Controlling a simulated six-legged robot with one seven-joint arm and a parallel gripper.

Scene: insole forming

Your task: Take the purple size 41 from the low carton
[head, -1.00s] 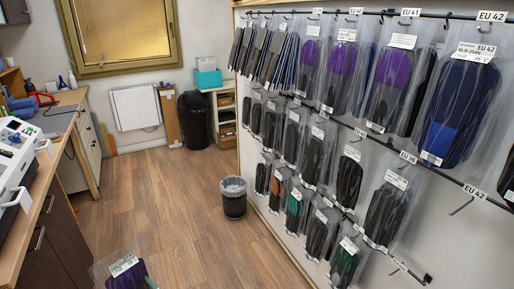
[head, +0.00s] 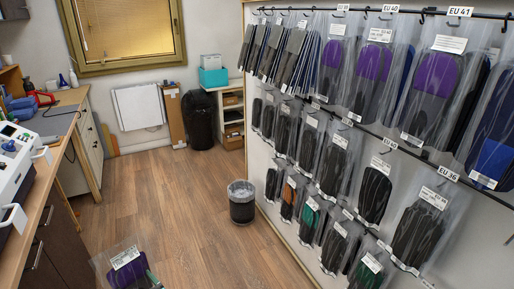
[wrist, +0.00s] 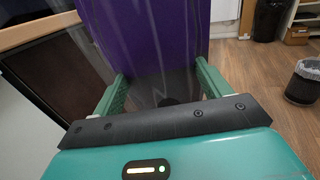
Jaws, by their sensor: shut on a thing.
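A clear bag with a purple and dark insole pair (head: 128,268) and a white label shows at the bottom left of the head view. The label's print is too small to read. In the wrist view the purple insole (wrist: 162,35) stands up between the two green fingers of my gripper (wrist: 161,72), which is shut on the bag. A bit of green finger also shows beside the bag in the head view. No low carton is in view.
A wall rack of bagged insoles fills the right, with an EU 41 tag (head: 460,12) on its top rail. A waste bin (head: 242,203) stands on the floor near the rack. A workbench (head: 62,190) runs along the left. The wooden floor between is clear.

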